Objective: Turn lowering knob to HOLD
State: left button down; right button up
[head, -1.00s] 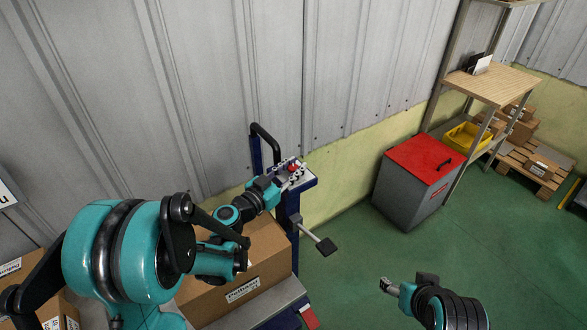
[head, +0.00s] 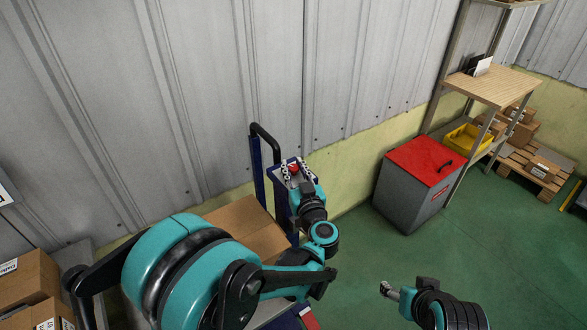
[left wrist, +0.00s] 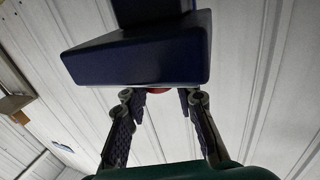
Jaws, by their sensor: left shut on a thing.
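The red lowering knob (head: 293,167) sits on the small panel at the top of the blue lift's post. My left gripper (head: 291,174) is shut on the knob, with a finger on either side and the arm coming from the front. In the left wrist view the fingers (left wrist: 160,102) reach up to the dark blue block (left wrist: 140,58), and only a sliver of the red knob (left wrist: 158,90) shows between them. Any HOLD marking is hidden or too small to read. My right gripper (head: 389,291) is low over the floor, away from the lift; its jaw state is unclear.
The lift has a black handle (head: 265,136) behind the panel. A cardboard box (head: 243,222) rests on it, partly behind my left arm. A grey cabinet with a red top (head: 425,162) and a shelf with a yellow bin (head: 464,139) stand right. Green floor between is free.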

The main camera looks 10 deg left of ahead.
pick_arm(q)
jog(key=shift+n+g+y, duration=1.7)
jog(key=shift+n+y, duration=0.2)
jog(key=shift+y, duration=0.6)
jog(key=c, duration=1.3)
grip_release()
jog(key=shift+o, duration=0.2)
jog(key=v, duration=0.7)
jog(key=shift+d, duration=0.25)
jog(key=shift+s, duration=0.1)
